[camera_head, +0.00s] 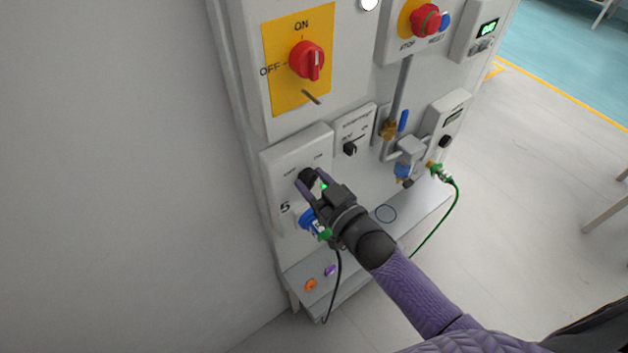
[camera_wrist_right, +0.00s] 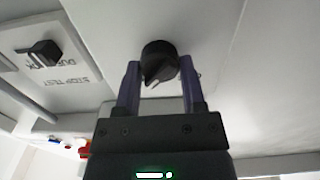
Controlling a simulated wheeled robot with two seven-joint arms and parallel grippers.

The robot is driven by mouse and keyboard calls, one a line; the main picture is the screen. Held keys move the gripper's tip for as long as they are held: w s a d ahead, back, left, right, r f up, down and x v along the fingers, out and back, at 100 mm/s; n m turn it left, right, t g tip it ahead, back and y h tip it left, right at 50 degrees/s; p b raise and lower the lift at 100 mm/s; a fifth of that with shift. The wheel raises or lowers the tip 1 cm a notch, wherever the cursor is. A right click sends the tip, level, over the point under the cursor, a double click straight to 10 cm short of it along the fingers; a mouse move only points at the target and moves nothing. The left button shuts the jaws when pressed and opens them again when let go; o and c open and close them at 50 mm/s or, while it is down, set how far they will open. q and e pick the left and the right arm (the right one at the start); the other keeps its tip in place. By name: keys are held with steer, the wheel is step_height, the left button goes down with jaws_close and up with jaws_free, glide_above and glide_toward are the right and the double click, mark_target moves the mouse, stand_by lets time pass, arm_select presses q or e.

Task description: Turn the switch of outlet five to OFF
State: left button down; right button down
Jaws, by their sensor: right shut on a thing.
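The box of outlet five (camera_head: 284,190) is a white unit low on the panel, marked 5, with small OFF and ON labels above its switch. Its switch is a round black knob (camera_head: 307,176), which shows clearly in the right wrist view (camera_wrist_right: 158,60) with a white pointer mark at its lower edge. My right gripper (camera_head: 313,184) is shut on this knob, one finger on each side in the right wrist view (camera_wrist_right: 158,82). The fingers partly hide the knob in the head view, so its exact setting there is hard to tell. My left gripper is not in view.
Above is a red rotary switch (camera_head: 307,61) on a yellow plate. A smaller box with a black knob (camera_head: 350,148) sits to the right, near a pipe with a blue-handled valve (camera_head: 403,121). A blue plug (camera_head: 310,222) is below the knob. A green hose (camera_head: 456,205) hangs at the right.

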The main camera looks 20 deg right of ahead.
steer(key=n, duration=0.9)
steer(key=shift+a+f, duration=0.1)
steer(key=n+b, duration=0.1)
steer(key=n, duration=0.3)
steer(key=shift+f, duration=0.1)
steer(key=shift+s+n+b, duration=0.1)
steer(key=shift+n+b, duration=0.35)
steer(key=shift+n, duration=1.75)
steer(key=shift+c, duration=0.9)
jaws_free()
steer(key=v, duration=1)
steer(key=shift+b, duration=0.35)
